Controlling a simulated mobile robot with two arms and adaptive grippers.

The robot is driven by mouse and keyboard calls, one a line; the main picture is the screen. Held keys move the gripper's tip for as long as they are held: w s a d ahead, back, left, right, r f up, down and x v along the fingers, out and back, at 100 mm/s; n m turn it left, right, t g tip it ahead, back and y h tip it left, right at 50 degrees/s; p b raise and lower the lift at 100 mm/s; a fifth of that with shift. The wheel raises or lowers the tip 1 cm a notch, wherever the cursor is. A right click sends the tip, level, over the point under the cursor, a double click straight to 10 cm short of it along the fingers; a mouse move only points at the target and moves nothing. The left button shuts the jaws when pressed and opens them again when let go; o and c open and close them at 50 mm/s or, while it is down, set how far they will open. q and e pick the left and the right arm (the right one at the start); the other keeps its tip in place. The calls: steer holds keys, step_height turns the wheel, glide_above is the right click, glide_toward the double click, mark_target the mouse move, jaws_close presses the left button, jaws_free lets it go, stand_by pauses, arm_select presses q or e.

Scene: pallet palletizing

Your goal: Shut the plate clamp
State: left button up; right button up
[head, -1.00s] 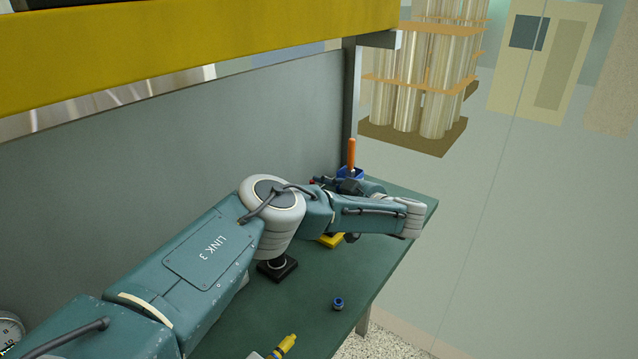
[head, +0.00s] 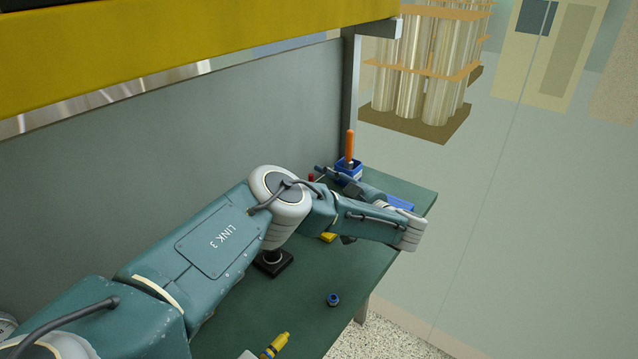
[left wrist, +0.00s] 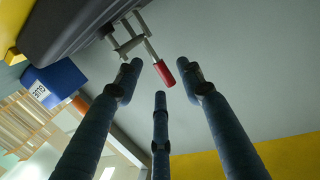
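The plate clamp shows in the left wrist view as a metal linkage (left wrist: 128,42) with a red handle (left wrist: 164,73), mounted by a dark grey body (left wrist: 75,30). A small red piece (head: 311,177), probably the same handle, shows in the head view near the back panel. My left gripper (left wrist: 159,78) has its three blue fingers spread, with nothing held. The red handle appears between and beyond the fingertips; I cannot tell whether they touch. In the head view the left gripper (head: 322,171) is partly hidden by my arm. My right gripper is not in view.
A blue box marked GLUE (left wrist: 56,83) is in the left wrist view. A blue-black ring (head: 333,300) and yellow bottle (head: 275,345) lie on the green bench (head: 300,310).

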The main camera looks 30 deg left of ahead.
arm_select(q)
steer(key=v, duration=1.2)
stand_by(0.4)
